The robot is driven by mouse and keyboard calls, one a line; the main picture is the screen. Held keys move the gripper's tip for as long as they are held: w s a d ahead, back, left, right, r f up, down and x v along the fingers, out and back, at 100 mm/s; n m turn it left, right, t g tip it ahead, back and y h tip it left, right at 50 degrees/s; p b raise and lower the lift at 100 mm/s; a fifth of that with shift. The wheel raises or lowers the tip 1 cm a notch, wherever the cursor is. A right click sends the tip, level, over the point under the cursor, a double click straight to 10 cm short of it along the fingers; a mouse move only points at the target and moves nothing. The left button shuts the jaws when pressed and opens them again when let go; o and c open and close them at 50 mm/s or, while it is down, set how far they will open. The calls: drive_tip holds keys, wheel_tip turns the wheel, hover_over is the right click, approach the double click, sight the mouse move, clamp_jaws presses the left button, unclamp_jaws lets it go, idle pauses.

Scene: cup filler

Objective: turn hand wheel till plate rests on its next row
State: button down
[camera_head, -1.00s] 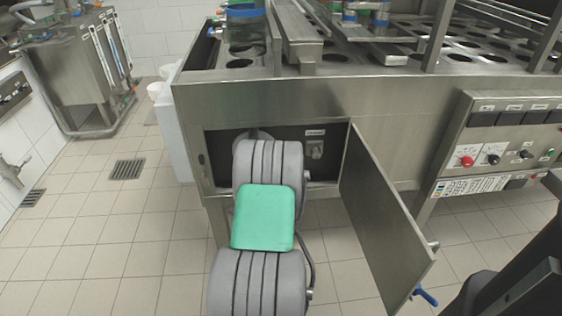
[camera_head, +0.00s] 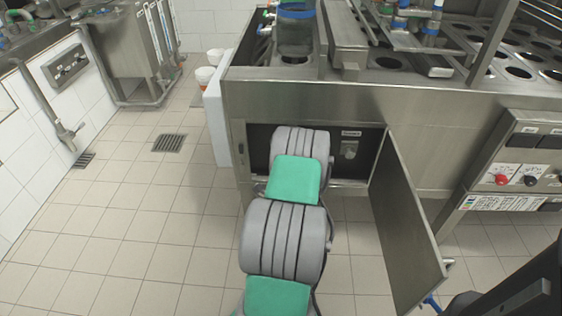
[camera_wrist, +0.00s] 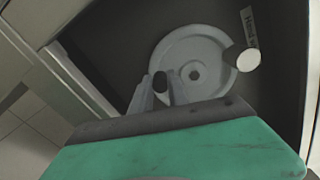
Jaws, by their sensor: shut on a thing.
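The hand wheel (camera_wrist: 214,50) is a light grey disc with a hub and a round pale knob (camera_wrist: 248,60) at its right edge, seen in the wrist view. My gripper (camera_wrist: 160,88) reaches into the dark compartment with its two grey fingers at the wheel's lower left, shut on the wheel's rim. A dark oval opening shows between the fingers. The head view hides the wheel and fingers behind my arm. The plates with round holes (camera_head: 487,56) lie on top of the machine in the head view. How their rows sit is too small to tell.
The compartment's door (camera_head: 408,225) stands open to the right of my arm. A control panel (camera_head: 520,160) is at the right. A white box (camera_head: 215,125) stands left of the machine. The tiled floor (camera_head: 130,230) at the left is clear, with a drain (camera_head: 169,143).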

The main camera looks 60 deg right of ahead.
idle(0.3)
drive_tip(key=c, duration=1.3)
unclamp_jaws()
drive_tip(key=shift+s+a+f+b, duration=0.1)
drive_tip(key=shift+s+a+b, duration=0.2)
drive_tip(key=shift+a+b, duration=0.2)
drive_tip(key=b+v, duration=0.3)
drive_tip(key=v, duration=0.3)
drive_tip(key=shift+a, duration=0.3)
drive_tip(key=shift+s, duration=0.15)
